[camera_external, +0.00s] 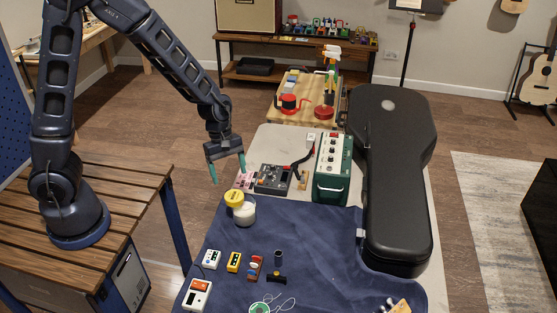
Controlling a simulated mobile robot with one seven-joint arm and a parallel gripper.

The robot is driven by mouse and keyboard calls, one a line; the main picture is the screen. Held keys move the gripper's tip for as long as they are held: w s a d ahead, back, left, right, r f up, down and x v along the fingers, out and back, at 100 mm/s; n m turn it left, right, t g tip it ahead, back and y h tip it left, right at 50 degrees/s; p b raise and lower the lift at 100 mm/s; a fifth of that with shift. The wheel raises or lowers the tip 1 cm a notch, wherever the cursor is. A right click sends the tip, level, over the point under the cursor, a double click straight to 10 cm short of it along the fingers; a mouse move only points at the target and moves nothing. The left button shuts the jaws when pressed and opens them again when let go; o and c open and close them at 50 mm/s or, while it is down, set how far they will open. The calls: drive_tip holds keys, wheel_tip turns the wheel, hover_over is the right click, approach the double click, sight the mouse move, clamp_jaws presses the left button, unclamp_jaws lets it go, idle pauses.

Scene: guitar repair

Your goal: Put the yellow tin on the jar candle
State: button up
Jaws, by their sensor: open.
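The yellow tin (234,198) shows at the upper left of the jar candle (244,214), a clear jar with white wax. The tin overlaps the jar's rim in the picture and looks slightly tilted. I cannot tell whether it rests fully on the rim or partly beside it. My gripper (228,174) is open and empty, with its teal fingertips above and behind the tin, apart from it.
The candle stands on a dark blue cloth (320,235). Small pedals, including a yellow one (234,262), lie in front. A black circuit device (272,179), a green amplifier box (332,170) and a black guitar case (395,190) stand to the right.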

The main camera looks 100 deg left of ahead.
drive_tip(key=s+d+r+m+t, duration=0.1)
drive_tip(key=s+d+r+m, duration=0.2)
drive_tip(key=d+r+m, duration=0.6)
drive_tip(key=s+d+r+m, duration=0.3)
drive_tip(key=d+r+m, duration=0.25)
drive_tip(key=r, duration=0.55)
drive_tip(key=s+d+r+m+y, duration=0.1)
drive_tip(key=s+d+r+m, duration=0.2)
drive_tip(key=s+d+m, duration=0.2)
drive_tip(key=s+d+r+m+t+y, duration=0.1)
drive_tip(key=s+d+r+m, duration=0.3)
drive_tip(key=s+m, duration=0.3)
drive_tip(key=shift+s+d+r+t, duration=0.3)
drive_tip(key=shift+s+d, duration=0.1)
drive_tip(key=shift+s, duration=0.25)
